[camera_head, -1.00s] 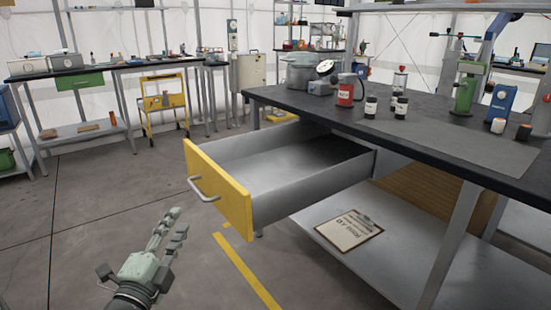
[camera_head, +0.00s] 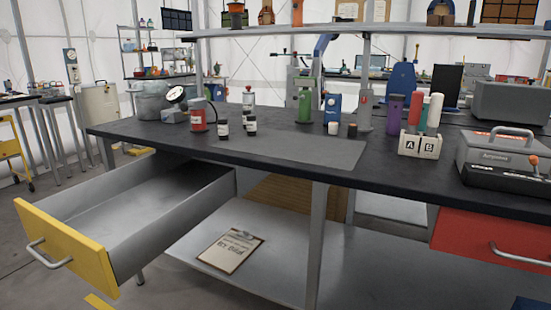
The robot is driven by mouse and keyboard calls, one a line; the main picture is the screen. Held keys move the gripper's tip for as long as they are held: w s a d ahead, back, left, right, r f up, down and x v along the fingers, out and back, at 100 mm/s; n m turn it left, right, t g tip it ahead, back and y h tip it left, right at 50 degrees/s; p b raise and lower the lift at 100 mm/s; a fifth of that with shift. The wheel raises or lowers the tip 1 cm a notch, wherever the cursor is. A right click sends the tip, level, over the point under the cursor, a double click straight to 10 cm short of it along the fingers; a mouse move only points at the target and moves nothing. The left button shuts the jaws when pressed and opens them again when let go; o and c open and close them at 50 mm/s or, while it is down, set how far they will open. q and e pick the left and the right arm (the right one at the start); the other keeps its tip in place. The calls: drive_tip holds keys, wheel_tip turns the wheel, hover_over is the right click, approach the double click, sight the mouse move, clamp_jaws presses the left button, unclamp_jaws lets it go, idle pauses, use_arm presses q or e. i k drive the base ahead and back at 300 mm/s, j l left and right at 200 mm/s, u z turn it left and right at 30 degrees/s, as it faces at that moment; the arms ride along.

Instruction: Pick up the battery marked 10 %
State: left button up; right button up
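No marking of 10 % is readable on anything in view, so I cannot tell which thing is that battery. On the dark workbench (camera_head: 270,150) stands a white holder marked A and B (camera_head: 420,145). Upright red, green and white cylinders (camera_head: 434,110) rise from it. A purple cylinder (camera_head: 395,112) stands just left of the holder. Whether any of these are batteries is not clear. Neither of my grippers is in view.
A yellow-fronted drawer (camera_head: 68,245) is pulled out at the left, empty. A red drawer (camera_head: 490,243) is shut at the right. Small bottles (camera_head: 250,125), a red canister (camera_head: 197,115) and a grey toolbox (camera_head: 500,158) stand on the bench. A clipboard (camera_head: 230,250) lies on the lower shelf.

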sight(223, 132)
drive_tip(key=u, duration=1.4)
drive_tip(key=i+l+z, duration=0.1)
drive_tip(key=l+z, duration=0.15)
drive_tip(key=z, duration=0.25)
drive_tip(key=i+l+z, duration=0.15)
drive_tip(key=z, duration=0.3)
drive_tip(key=i+l+z, duration=0.2)
drive_tip(key=z, duration=0.3)
